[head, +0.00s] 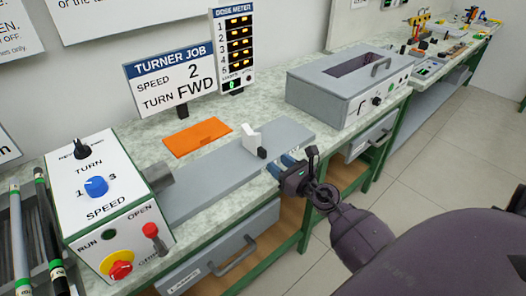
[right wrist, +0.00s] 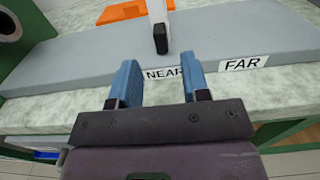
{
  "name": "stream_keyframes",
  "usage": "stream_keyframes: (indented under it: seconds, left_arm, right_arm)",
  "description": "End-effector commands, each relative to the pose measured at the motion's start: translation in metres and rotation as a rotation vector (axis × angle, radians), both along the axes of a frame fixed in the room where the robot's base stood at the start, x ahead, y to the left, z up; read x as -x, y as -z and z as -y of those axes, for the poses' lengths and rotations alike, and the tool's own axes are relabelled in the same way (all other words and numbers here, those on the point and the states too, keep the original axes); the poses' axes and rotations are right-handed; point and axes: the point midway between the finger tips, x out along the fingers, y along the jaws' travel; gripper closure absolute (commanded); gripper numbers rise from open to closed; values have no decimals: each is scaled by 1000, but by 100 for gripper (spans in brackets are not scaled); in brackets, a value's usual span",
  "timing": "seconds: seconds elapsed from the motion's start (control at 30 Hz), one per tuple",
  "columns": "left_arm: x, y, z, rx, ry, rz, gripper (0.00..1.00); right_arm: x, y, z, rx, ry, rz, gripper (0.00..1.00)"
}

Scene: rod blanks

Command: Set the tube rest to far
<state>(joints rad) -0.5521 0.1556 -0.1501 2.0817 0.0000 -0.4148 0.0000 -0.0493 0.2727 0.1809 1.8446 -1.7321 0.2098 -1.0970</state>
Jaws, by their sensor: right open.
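The tube rest is a small white upright block (head: 250,137) with a black knob (head: 262,153) on its front. It stands on a long grey bed (head: 199,181). In the right wrist view, the black knob (right wrist: 160,40) of the rest is directly above the NEAR label (right wrist: 163,73). The FAR label (right wrist: 243,63) is to its right on the bed's front edge. My right gripper (head: 289,166) has blue fingers, open and empty, in front of the knob and apart from it. It also shows in the right wrist view (right wrist: 160,80). My left gripper is out of view.
A white control box (head: 118,200) with knobs stands at the left end of the bed. An orange plate (head: 197,138) lies behind the bed. A grey lidded box (head: 345,85) stands to the right. A sign (head: 170,79) reads speed 2, turn FWD.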

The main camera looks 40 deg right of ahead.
Motion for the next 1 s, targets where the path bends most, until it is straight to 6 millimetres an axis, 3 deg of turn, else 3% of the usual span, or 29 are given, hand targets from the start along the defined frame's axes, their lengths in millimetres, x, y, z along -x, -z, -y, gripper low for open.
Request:
stream_keyframes:
  seconds: [0.2, 0.4, 0.9, 1.0]
  left_arm:
    - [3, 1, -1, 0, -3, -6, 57]
    - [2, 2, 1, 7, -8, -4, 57]
    - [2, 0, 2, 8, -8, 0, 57]
    - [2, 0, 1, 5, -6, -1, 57]
  right_arm:
    - [-37, -1, -3, -3, 0, 2, 57]
    - [-61, 1, -5, -3, -1, 0, 57]
    - [-73, 0, -6, -3, 0, -1, 57]
    - [-73, 0, -6, -3, 0, -1, 73]
